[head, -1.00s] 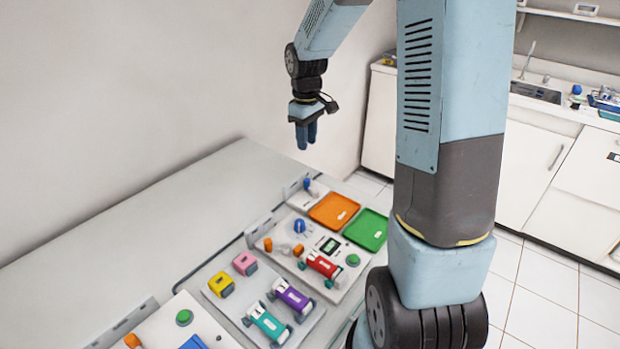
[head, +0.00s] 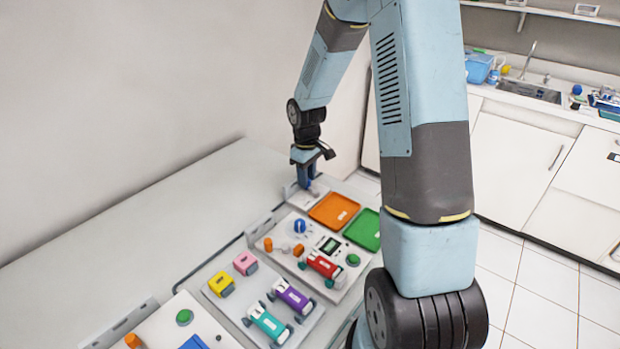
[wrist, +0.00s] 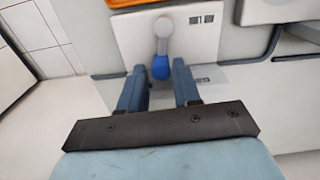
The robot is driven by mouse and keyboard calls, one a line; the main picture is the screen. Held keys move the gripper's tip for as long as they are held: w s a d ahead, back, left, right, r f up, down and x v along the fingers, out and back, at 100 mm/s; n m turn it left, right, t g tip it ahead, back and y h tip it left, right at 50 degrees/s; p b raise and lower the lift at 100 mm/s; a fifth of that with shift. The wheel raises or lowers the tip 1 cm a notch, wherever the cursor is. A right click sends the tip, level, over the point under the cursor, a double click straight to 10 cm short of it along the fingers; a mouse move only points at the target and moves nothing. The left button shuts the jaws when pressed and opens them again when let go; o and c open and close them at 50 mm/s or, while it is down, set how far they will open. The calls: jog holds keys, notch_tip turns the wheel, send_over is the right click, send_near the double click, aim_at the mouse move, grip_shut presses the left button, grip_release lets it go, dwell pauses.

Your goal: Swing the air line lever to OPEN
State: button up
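The air line lever (wrist: 162,48) is a grey arm with a blue knob at its end, on a white plate (wrist: 125,32) with small dark markings. In the wrist view the knob points toward my gripper (wrist: 161,75). My gripper is open, with one blue finger on each side just short of the knob. I see a gap on both sides of the knob. In the head view my gripper (head: 305,184) is low over the lever's plate at the far end of the table and hides most of the lever. The plate's markings are too small to read.
An orange tray (head: 334,210) and a green tray (head: 364,229) lie beside the lever plate. A panel with a blue knob (head: 299,226) and a red part (head: 324,265) is nearer. The table's left side is clear. A wall stands behind my gripper.

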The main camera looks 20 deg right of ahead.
jog(key=shift+f, duration=0.55)
jog(key=shift+c, duration=0.5)
